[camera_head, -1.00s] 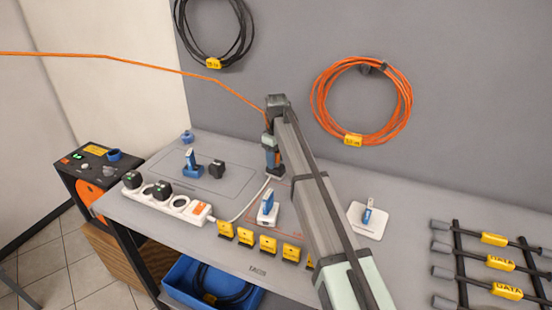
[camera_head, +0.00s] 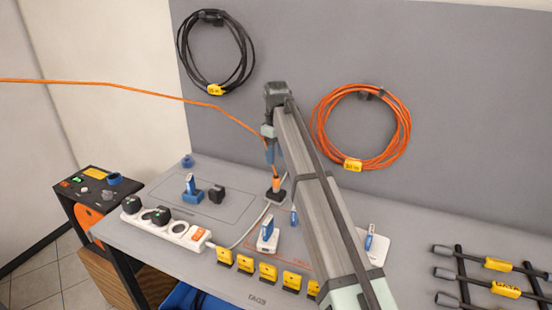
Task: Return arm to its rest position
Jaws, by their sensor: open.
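My arm (camera_head: 318,200) reaches up from the bottom right across the bench. Its end bends downward at the top, and my gripper (camera_head: 270,150) hangs from it, small and partly hidden by the arm. The gripper is open, just above an orange plug (camera_head: 276,184) that stands upright on a black base (camera_head: 276,196) on the bench. An orange cable (camera_head: 150,92) runs in from the left and passes down beside the gripper towards the plug. I cannot tell whether the gripper touches the cable.
A white power strip (camera_head: 168,224), blue-topped plugs (camera_head: 268,230) and yellow tag holders (camera_head: 267,271) stand on the bench (camera_head: 230,262). A black coil (camera_head: 245,50) and an orange coil (camera_head: 404,125) hang on the wall. A cable rack (camera_head: 460,262) is at the right.

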